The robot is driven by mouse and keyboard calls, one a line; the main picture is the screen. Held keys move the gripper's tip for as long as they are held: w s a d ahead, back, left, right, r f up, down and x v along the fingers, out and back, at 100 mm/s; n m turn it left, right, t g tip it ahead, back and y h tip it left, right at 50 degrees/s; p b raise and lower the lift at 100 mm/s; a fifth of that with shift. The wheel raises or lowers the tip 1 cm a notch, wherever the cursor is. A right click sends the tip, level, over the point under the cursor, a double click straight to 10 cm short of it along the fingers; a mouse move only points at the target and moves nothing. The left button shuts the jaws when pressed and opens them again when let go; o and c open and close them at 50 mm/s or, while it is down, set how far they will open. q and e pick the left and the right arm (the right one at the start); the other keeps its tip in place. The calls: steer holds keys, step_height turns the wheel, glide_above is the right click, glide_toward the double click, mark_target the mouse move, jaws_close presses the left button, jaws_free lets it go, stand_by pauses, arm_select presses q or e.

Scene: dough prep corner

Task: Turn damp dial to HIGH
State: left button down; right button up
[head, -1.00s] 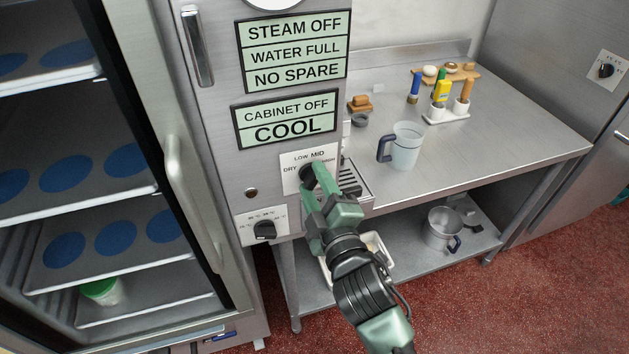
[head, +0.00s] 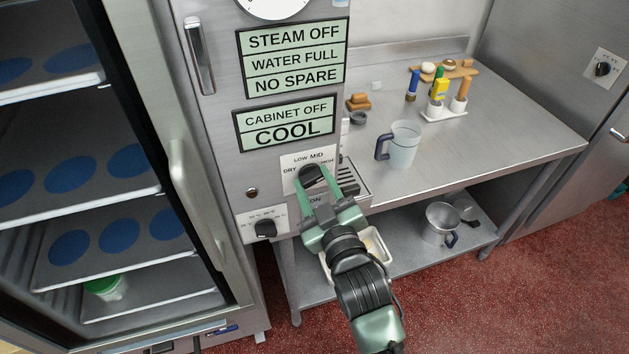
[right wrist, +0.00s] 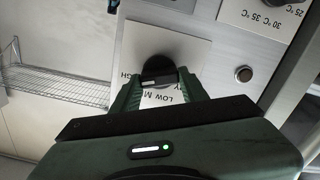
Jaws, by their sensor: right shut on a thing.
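The damp dial (head: 311,176) is a black knob on a white plate (head: 291,160) on the steel cabinet front. In the right wrist view the dial (right wrist: 157,70) sits between the green fingertips (right wrist: 157,82). I cannot tell which label the dial points to. The left gripper is out of view.
A second dial (head: 265,229) with temperature marks is at the lower left. Green signs above read STEAM OFF (head: 294,38) and CABINET OFF, COOL (head: 283,131). A steel table (head: 480,140) holding a jug (head: 404,146) stands to the right. Trays fill the open cabinet at left.

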steer(key=shift+f, duration=0.1)
stand_by(0.4)
steer(key=o, duration=1.4)
steer(key=b+v, duration=0.2)
steer(key=v, duration=0.6)
